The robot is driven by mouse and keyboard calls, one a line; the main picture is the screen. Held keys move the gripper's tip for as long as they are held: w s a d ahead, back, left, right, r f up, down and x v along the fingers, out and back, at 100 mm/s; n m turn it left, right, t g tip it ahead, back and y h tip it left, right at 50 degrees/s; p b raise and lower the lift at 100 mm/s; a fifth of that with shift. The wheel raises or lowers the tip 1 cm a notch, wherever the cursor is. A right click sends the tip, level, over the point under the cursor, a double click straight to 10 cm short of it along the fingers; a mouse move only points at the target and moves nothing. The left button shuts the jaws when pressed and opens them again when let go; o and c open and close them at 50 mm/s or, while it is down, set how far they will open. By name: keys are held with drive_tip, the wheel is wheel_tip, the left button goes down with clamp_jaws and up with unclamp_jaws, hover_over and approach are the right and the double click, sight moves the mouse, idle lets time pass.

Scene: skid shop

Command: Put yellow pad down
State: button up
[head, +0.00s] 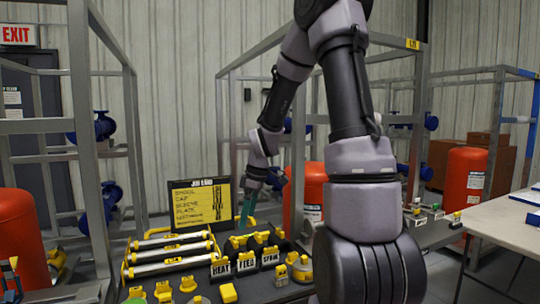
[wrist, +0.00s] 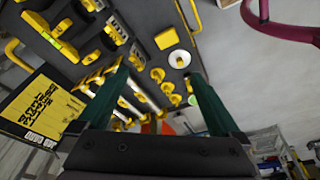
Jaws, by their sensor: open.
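The yellow pad (head: 228,293) is a small square block lying on the dark bench top, near the bottom of the head view. It also shows in the wrist view as a yellow square (wrist: 166,38), beside a white round piece. My gripper (head: 246,214) is over the back of the bench, in front of the black and yellow job board (head: 200,203). In the wrist view its two green fingers stand wide apart (wrist: 157,76) with nothing held between them. The pad is apart from the fingers.
Silver rollers with yellow ends (head: 170,252) lie left on the bench. Black label blocks (head: 246,263) stand mid-bench, with several yellow knobs (head: 163,290) in front. Grey frame posts (head: 82,120) rise around the bench. A pale table (head: 500,222) is at right.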

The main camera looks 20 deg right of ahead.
drive_tip(key=s+r+m+t, duration=0.5)
drive_tip(key=s+r+m, duration=1)
drive_tip(key=s+r, duration=0.4)
drive_tip(key=shift+s+a+r, duration=0.25)
drive_tip(key=shift+a+r, duration=0.2)
drive_tip(key=shift+r, duration=1)
